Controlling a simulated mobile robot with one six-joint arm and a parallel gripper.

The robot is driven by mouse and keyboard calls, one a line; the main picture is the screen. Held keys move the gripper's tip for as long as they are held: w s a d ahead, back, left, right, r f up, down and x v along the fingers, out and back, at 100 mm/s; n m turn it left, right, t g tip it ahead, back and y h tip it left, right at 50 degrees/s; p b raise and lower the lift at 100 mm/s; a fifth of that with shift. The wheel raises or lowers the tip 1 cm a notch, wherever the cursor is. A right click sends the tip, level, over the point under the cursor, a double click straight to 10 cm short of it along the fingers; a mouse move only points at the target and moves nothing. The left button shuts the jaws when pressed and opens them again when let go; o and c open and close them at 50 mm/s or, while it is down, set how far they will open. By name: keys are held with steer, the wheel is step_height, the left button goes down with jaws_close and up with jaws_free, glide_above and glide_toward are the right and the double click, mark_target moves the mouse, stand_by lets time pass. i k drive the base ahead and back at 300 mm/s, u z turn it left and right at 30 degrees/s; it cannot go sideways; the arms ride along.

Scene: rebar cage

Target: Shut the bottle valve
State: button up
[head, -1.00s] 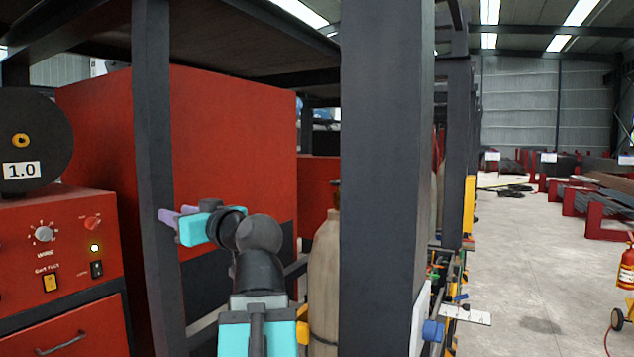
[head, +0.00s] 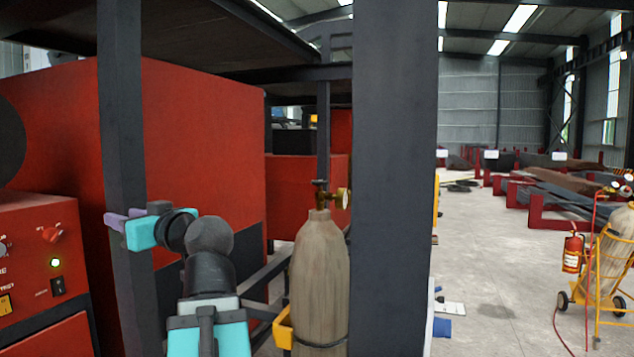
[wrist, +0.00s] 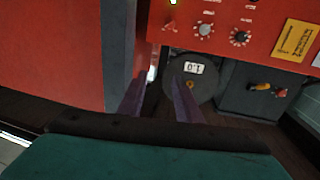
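A tan gas bottle (head: 319,275) stands upright just left of the dark post in the head view, its foot cut off by the frame. A brass valve (head: 321,196) with a round gauge-like part sits on its top. The valve's exact setting cannot be made out. My gripper (head: 122,220), with purple fingers, is left of the bottle and well apart from it, pointing away from it. In the wrist view my gripper (wrist: 156,92) has its two fingers spread with nothing between them. The bottle does not show in the wrist view.
A dark steel post (head: 392,180) stands right beside the bottle; another post (head: 122,150) is by my gripper. A red welding machine (head: 45,270) is at left. A second bottle on a yellow cart (head: 600,270) and a fire extinguisher (head: 572,252) stand right. The floor (head: 490,270) between is largely clear.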

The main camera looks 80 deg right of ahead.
mark_target(320, 182)
steer(key=z, duration=0.9)
steer(key=i, duration=1.35)
steer(key=u, duration=1.85)
steer(key=k, duration=0.1)
steer(key=z, duration=3.3)
